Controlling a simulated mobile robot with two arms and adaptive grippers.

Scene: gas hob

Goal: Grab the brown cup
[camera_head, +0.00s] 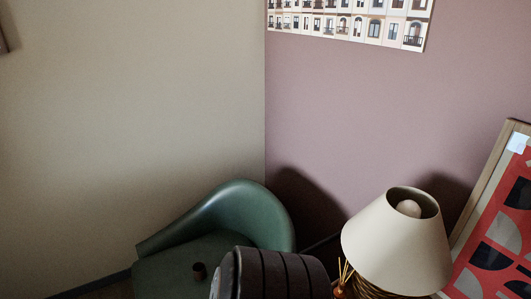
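Neither of my grippers is in view.
Further right are a lamp with a cream shade (396,245), thin reed sticks (344,274) and a red patterned framed picture (502,232). Walls close off the back.

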